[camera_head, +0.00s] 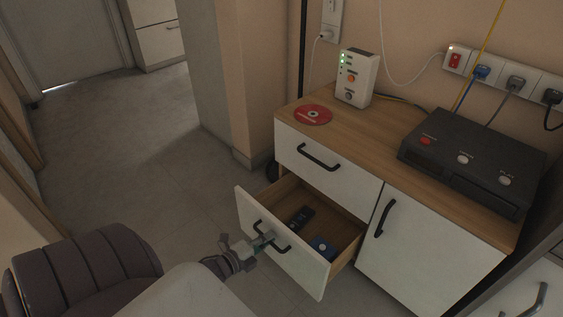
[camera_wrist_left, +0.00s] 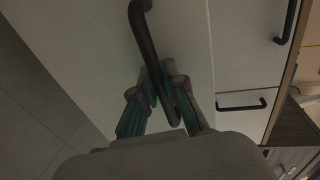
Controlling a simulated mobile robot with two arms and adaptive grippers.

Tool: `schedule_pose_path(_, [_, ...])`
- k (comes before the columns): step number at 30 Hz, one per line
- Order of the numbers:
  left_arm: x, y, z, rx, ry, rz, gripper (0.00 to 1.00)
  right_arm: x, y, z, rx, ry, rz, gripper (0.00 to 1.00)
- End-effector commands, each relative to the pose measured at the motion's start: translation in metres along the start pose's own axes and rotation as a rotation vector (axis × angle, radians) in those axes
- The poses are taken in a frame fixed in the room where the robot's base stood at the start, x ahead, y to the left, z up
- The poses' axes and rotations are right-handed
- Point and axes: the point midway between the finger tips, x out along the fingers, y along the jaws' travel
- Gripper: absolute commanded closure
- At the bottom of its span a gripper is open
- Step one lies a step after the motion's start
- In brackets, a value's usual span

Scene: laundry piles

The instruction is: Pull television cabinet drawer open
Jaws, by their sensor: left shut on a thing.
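The television cabinet (camera_head: 430,253) has a wooden top and white fronts. In the left wrist view the fingers (camera_wrist_left: 165,95) close around the dark handle bar (camera_wrist_left: 146,45). The upper drawer (camera_head: 335,177) and the right door are shut. My right gripper is not in view.
On the cabinet top are a red disc (camera_head: 313,115), a white router-like box (camera_head: 357,78) and a black box with buttons (camera_head: 472,160). A power strip (camera_head: 500,72) with cables is on the wall behind. Open floor (camera_head: 150,150) lies to the left.

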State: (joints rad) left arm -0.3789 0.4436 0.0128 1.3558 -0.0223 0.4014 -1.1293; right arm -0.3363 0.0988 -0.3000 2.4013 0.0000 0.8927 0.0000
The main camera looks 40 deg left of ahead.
Motion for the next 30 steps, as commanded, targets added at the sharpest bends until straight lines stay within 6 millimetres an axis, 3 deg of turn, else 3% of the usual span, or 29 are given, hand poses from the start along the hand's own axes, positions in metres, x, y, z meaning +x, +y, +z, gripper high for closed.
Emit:
schedule_pose_path(3, [-0.017, 0.002, -0.001, -0.003, 0.0, 0.002, 1.0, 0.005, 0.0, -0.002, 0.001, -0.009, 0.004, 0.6])
schedule_pose_path(9, [-0.03, 0.006, -0.001, -0.001, 0.002, 0.0, 1.0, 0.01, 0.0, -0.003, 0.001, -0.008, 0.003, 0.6])
schedule_pose_path(22, [-0.033, 0.008, -0.001, 0.0, 0.002, 0.0, 1.0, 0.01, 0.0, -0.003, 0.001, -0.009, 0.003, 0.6])
schedule_pose_path(23, [-0.033, 0.008, -0.001, 0.0, 0.002, 0.0, 0.86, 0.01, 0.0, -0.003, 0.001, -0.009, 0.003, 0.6])
schedule_pose_path(24, [-0.033, 0.008, -0.001, -0.001, 0.002, 0.0, 0.79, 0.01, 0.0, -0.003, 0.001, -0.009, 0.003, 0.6])
schedule_pose_path(30, [-0.033, 0.007, -0.001, 0.0, 0.001, -0.001, 0.77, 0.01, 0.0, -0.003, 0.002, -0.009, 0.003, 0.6])
